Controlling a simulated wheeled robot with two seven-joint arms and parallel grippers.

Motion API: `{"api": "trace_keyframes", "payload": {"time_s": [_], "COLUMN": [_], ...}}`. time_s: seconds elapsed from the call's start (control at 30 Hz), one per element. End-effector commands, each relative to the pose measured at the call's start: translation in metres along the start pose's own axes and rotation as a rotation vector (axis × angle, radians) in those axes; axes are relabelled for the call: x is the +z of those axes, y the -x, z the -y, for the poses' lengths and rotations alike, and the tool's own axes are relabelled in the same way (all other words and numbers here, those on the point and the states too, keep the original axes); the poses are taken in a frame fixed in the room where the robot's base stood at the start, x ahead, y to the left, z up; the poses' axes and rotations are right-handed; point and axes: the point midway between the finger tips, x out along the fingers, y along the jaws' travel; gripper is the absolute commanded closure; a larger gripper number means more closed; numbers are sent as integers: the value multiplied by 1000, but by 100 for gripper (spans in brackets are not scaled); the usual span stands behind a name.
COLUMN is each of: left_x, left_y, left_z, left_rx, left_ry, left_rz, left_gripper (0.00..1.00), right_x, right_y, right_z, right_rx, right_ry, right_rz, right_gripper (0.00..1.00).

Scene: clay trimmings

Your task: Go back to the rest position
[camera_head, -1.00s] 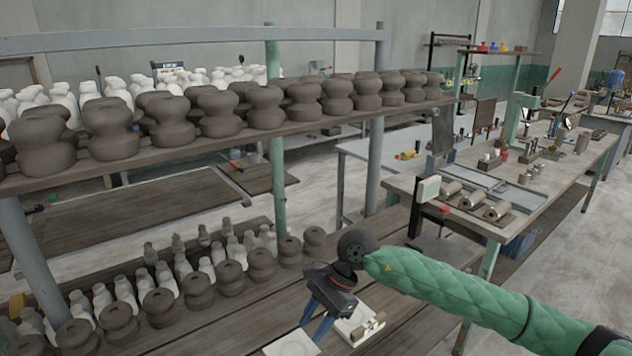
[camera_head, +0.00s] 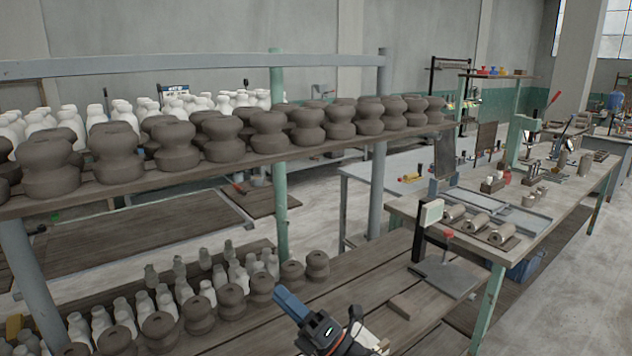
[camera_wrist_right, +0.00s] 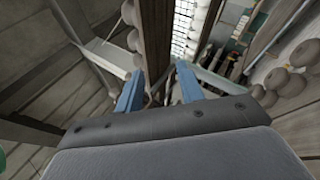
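My right gripper (camera_head: 281,293) is at the bottom middle of the head view, above the wooden workbench. Its blue fingers point up and to the left, near the small dark clay pieces (camera_head: 261,288) on the bench. In the right wrist view the gripper (camera_wrist_right: 160,70) has its two blue fingers spread apart, with nothing held between them. My left gripper is not in the head view.
A shelf (camera_head: 215,171) with dark clay pieces crosses the upper left, held by grey and green posts. A brown block (camera_head: 412,305) lies nearby. The bench boards between are mostly bare.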

Motion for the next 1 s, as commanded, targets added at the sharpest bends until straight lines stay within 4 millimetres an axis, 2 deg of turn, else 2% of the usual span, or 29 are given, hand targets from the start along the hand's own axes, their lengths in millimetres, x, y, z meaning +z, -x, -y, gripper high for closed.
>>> {"api": "trace_keyframes", "payload": {"time_s": [0.17, 0.3, 0.37, 0.5, 0.67, 0.83, 0.9, 1.0], "left_x": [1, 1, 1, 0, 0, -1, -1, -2], "left_y": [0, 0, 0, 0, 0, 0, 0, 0], "left_z": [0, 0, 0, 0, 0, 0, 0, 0], "left_rx": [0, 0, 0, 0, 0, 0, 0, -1], "left_ry": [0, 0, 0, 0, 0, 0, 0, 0], "left_rz": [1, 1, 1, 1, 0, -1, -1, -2], "left_gripper": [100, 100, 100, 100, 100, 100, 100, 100], "right_x": [35, 54, 58, 59, 42, 4, -15, -41], "right_y": [40, 85, 108, 167, 242, 324, 357, 394], "right_z": [23, 48, 59, 85, 110, 124, 124, 121], "right_rx": [-119, -220, -266, -377, -512, -668, -733, -815], "right_ry": [-260, -461, -545, -739, -949, -1157, -1234, -1319], "right_rz": [300, 531, 630, 858, 1116, 1390, 1500, 1630], "right_gripper": [62, 62, 62, 62, 62, 62, 62, 62]}}
